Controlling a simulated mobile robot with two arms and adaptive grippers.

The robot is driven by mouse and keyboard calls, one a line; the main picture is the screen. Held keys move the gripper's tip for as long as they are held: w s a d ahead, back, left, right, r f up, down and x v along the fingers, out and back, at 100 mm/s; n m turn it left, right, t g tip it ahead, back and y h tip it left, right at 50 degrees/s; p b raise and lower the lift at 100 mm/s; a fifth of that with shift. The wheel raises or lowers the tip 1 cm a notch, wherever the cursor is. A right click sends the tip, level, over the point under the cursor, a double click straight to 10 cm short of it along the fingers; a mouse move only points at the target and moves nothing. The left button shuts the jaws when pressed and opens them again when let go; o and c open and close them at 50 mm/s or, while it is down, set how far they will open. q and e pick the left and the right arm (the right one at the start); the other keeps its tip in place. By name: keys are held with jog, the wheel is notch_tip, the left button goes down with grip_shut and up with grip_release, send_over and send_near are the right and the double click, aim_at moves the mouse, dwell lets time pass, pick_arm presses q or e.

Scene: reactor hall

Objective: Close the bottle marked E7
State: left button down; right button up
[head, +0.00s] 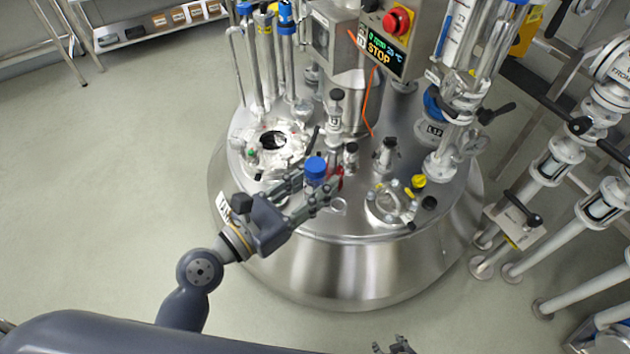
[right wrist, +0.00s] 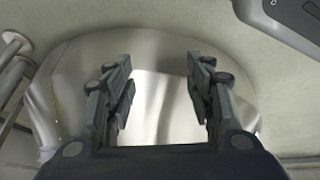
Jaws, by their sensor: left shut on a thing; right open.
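A small bottle (head: 315,181) with a blue cap (head: 315,165) on its top stands upright at the front of the steel reactor lid. No E7 mark is readable, and I cannot tell how tightly the cap sits. My left gripper (head: 318,188) is shut on this bottle, with one finger on each side of its body; the fingers hide its lower part. My right gripper (right wrist: 160,68) is open and empty in the right wrist view, in front of the blurred steel vessel wall. Its tips just show at the bottom of the head view (head: 394,346).
The reactor lid (head: 350,222) is crowded: an open port (head: 272,141) on the left, a round sight glass (head: 391,203) on the right, small valves behind the bottle. A control box (head: 394,30) with a red button stands behind. Pipes (head: 560,160) rise at right; the left floor is clear.

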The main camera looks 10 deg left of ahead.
jog(key=s+d+f+m+g, duration=0.1)
jog(key=s+d+f+g, duration=0.1)
jog(key=s, duration=0.7)
jog(key=s+d+f+m+g+h, duration=0.1)
jog(key=s+d+g, duration=0.1)
jog(key=s, duration=0.8)
jog(key=shift+f, duration=0.4)
